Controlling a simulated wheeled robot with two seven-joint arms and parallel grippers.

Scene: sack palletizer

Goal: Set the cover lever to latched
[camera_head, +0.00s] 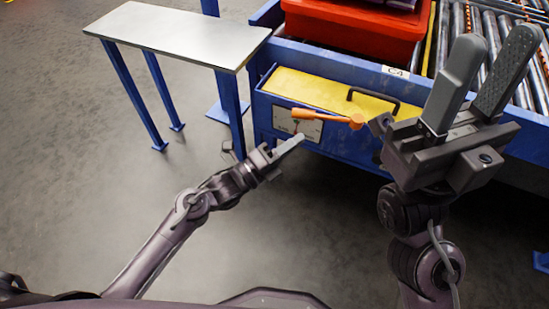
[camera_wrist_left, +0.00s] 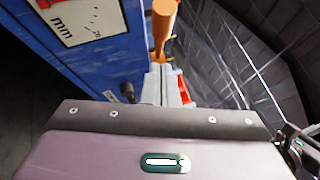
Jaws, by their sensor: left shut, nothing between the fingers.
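The orange cover lever (camera_head: 325,117) is on the front of the blue conveyor frame and lies nearly level, its round hub at the right end. A pale marked plate (camera_head: 312,131) sits behind and below it. My left gripper (camera_head: 297,141) is shut and empty, just below the lever in the head view; I cannot tell whether it touches. In the left wrist view the orange lever (camera_wrist_left: 164,22) rises just beyond the shut fingers (camera_wrist_left: 162,88). My right gripper (camera_head: 496,62) is open and raised at the right, away from the lever.
A yellow cover (camera_head: 310,91) with a black handle (camera_head: 375,97) lies above the lever. A red crate (camera_head: 350,32) stands behind, beside rollers (camera_head: 478,22). A metal-topped table (camera_head: 180,35) with blue legs is at left. Grey floor in front is clear.

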